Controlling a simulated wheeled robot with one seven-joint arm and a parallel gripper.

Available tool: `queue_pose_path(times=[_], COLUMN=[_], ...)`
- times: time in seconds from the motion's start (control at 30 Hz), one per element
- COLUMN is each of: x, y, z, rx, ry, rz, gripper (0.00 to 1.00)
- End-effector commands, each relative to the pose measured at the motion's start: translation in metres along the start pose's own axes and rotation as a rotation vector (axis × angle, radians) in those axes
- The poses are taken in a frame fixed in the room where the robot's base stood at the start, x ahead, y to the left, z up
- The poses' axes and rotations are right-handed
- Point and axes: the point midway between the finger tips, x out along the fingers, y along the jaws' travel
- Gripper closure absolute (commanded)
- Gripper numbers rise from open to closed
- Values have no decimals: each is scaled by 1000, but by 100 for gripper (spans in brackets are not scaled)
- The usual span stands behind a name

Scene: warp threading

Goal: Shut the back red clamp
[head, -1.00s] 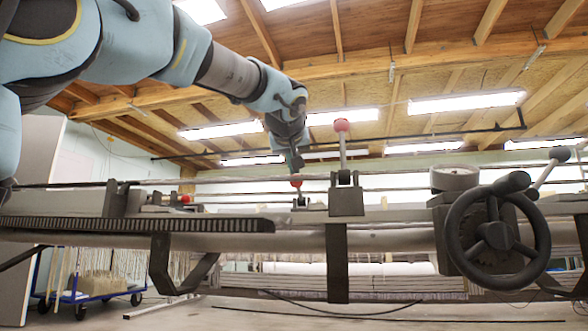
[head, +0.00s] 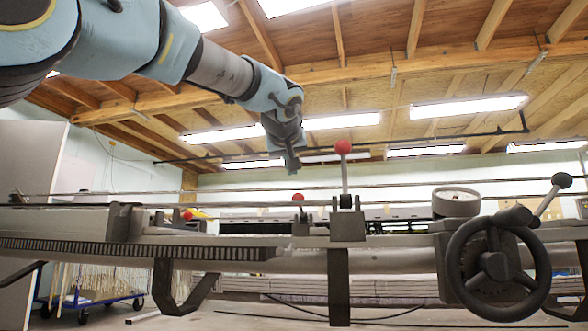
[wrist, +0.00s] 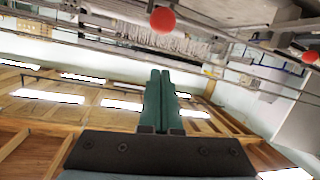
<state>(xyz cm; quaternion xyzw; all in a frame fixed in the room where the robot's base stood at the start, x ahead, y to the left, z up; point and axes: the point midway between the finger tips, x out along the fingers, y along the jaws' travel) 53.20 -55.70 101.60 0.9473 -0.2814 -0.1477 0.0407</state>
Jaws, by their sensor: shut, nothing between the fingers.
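The back red clamp has a red knob (head: 298,197) on a short upright stem, behind the near rail in the head view. Its base is partly hidden by the rail. My gripper (head: 292,168) hangs just above this knob with a clear gap, touching nothing. In the wrist view, my gripper's green fingers (wrist: 160,75) are together and empty. A red knob (wrist: 162,19) shows beyond their tips there, and another (wrist: 310,56) at the right edge; I cannot tell for sure which clamps these belong to.
A nearer clamp with a red knob (head: 343,147) stands upright, right of my gripper. Another red knob (head: 187,215) lies low at the left. A black handwheel (head: 494,265) and a dial (head: 456,202) are at the right. Thin horizontal rods run above the rail.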

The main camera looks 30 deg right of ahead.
Motion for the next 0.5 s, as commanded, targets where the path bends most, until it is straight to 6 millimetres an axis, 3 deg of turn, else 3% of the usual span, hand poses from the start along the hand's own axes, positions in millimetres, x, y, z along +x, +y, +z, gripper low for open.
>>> queue_pose_path(times=[0.2,0.5], x=[-40,-62], y=[-5,-6], z=[23,35], rx=[0,1], ry=[0,-1], rz=[-1,-2], gripper=[100,100])
